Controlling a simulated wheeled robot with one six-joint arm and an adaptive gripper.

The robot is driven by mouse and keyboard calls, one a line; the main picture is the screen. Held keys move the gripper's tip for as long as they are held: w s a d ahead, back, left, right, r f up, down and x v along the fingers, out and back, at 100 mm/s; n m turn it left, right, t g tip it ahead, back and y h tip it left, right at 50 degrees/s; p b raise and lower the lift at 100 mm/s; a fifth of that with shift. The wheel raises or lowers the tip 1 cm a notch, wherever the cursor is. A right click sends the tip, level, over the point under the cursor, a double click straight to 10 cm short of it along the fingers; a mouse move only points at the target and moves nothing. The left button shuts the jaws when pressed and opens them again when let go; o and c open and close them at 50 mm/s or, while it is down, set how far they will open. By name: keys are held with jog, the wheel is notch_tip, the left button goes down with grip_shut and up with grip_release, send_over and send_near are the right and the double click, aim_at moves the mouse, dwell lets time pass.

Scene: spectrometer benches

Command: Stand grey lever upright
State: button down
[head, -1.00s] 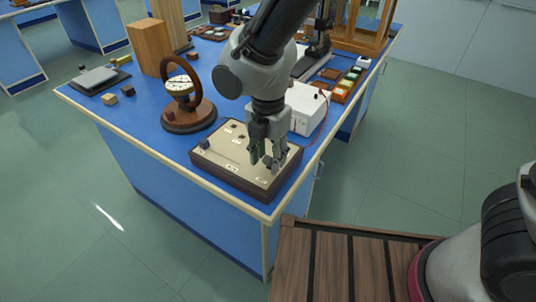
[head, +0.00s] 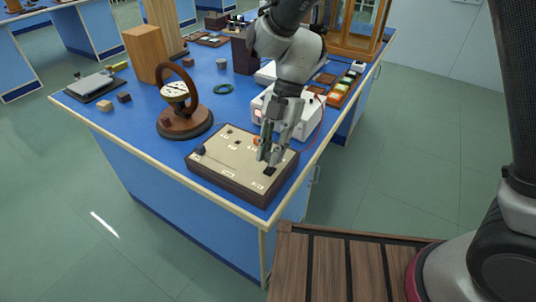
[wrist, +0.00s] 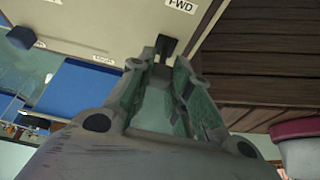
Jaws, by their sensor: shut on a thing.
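A low control box (head: 222,176) with a cream top and dark sides sits at the front corner of the blue bench; its top also fills the upper part of the wrist view (wrist: 110,22). My gripper (head: 268,160) is over the right part of this top. In the wrist view my gripper (wrist: 166,58) has its fingertips close around the grey lever (wrist: 161,72), next to a dark slot and the "FWD" label. The fingers hide most of the lever, so its exact tilt cannot be told.
A dark knob (head: 200,151) stands at the box's left end. A wooden stand with a ring and dial (head: 184,122) is behind it to the left. A white instrument (head: 310,118) with a red cable is close behind my gripper. Bare blue bench lies left of the box.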

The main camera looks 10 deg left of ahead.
jog(key=c, duration=1.3)
grip_release()
jog(key=v, duration=1.2)
jog(key=shift+w+d, duration=0.1)
jog(key=shift+w, duration=0.05)
